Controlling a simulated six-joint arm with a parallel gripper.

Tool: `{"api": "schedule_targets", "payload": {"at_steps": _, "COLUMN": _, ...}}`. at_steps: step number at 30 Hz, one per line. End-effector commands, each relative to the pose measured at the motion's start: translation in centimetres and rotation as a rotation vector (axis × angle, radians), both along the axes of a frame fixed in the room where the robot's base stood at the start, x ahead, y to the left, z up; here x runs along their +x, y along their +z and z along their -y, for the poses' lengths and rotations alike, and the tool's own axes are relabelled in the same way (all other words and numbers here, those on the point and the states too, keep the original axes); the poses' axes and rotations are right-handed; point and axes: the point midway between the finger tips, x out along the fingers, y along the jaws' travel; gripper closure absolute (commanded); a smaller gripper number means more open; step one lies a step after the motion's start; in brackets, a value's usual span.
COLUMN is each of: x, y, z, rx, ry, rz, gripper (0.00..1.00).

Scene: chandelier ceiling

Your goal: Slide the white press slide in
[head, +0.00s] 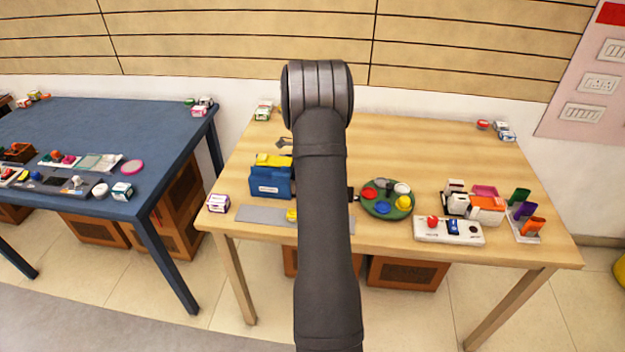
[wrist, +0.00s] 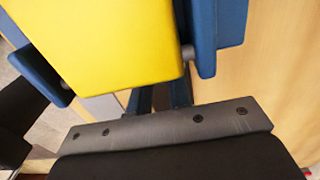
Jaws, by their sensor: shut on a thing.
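A blue press with a yellow top (head: 270,178) stands on the wooden table, left of my arm. In the wrist view, a large yellow block (wrist: 110,38) with blue sides (wrist: 206,35) fills the upper left, very close. A small pale pin shows between the yellow and the blue. My gripper (wrist: 162,98) has two dark fingers close together, running under the yellow block. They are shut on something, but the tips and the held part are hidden. I cannot make out the white slide clearly in either view. My arm hides the gripper in the head view.
A grey strip (head: 260,214) with a small yellow piece (head: 291,214) lies at the front edge. A green round tray (head: 376,209) with coloured pieces is right of my arm. A white panel (head: 447,238) and coloured holders (head: 523,216) stand further right. The back right table is mostly clear.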

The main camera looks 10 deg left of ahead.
Motion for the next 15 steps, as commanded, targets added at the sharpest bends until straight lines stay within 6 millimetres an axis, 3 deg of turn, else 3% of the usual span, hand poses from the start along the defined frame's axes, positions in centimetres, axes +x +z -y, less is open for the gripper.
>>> {"api": "schedule_targets", "payload": {"at_steps": 3, "x": 0.01, "y": 0.05, "z": -0.49, "rx": 0.007, "ry": 0.001, "rz": 0.003, "gripper": 1.00}}
{"api": "schedule_targets", "payload": {"at_steps": 4, "x": 0.01, "y": 0.05, "z": -0.51, "rx": 0.007, "ry": 0.001, "rz": 0.003, "gripper": 0.76}}
{"api": "schedule_targets", "payload": {"at_steps": 6, "x": 0.01, "y": 0.05, "z": -0.47, "rx": 0.007, "ry": 0.001, "rz": 0.002, "gripper": 0.62}}
{"api": "schedule_targets", "payload": {"at_steps": 15, "x": 0.00, "y": 0.10, "z": -0.32, "rx": 0.005, "ry": 0.001, "rz": 0.002, "gripper": 0.60}}
